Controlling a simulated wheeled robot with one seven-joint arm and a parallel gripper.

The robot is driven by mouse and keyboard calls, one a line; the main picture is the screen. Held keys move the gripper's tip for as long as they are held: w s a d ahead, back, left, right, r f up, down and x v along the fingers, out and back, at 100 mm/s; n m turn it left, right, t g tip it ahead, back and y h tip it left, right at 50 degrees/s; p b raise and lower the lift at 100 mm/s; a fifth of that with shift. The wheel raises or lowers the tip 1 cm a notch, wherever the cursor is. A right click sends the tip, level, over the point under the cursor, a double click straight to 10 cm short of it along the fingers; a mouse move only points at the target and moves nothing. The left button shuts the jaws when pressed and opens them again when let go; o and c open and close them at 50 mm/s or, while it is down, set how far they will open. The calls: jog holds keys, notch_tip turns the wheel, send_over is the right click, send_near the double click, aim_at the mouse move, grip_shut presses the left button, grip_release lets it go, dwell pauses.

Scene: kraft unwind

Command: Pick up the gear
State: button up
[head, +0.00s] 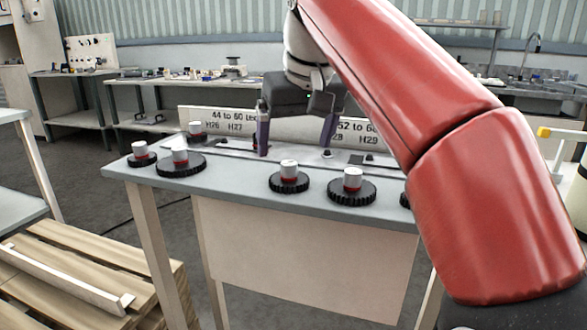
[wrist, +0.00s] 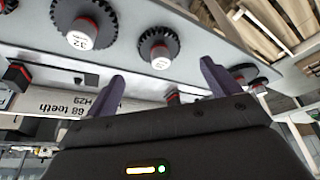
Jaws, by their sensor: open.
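Several black toothed gears with silver and red hubs stand on a grey table (head: 240,196). In the head view, one gear (head: 288,184) is at the front middle. A larger gear (head: 352,195) is to its right, and another large gear (head: 180,166) and a smaller gear (head: 141,160) are at the left. My gripper (head: 295,145) is open and empty, pointing down above the back part of the table, behind the front middle gear. In the wrist view my gripper (wrist: 162,82) shows dark purple fingers apart; a gear (wrist: 158,46) and a larger gear (wrist: 84,26) lie beyond them.
A white board (head: 228,122) with printed tooth ranges stands along the table's back edge. A red-hubbed piece (head: 196,130) is at the back left. My red arm hides the table's right end. Wooden pallets (head: 90,265) lie on the floor at the left. Workbenches line the back wall.

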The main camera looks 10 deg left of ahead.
aim_at(290, 164)
jog(key=shift+w+a, duration=0.2)
jog(key=shift+a, duration=0.2)
jog(key=shift+x, duration=0.85)
jog(key=x, duration=0.3)
jog(key=b+x, duration=0.1)
jog(key=x, duration=0.1)
jog(key=shift+w+d+f, duration=0.15)
jog(key=shift+w+f, duration=0.05)
jog(key=shift+f, duration=0.15)
jog(key=c, duration=1.4)
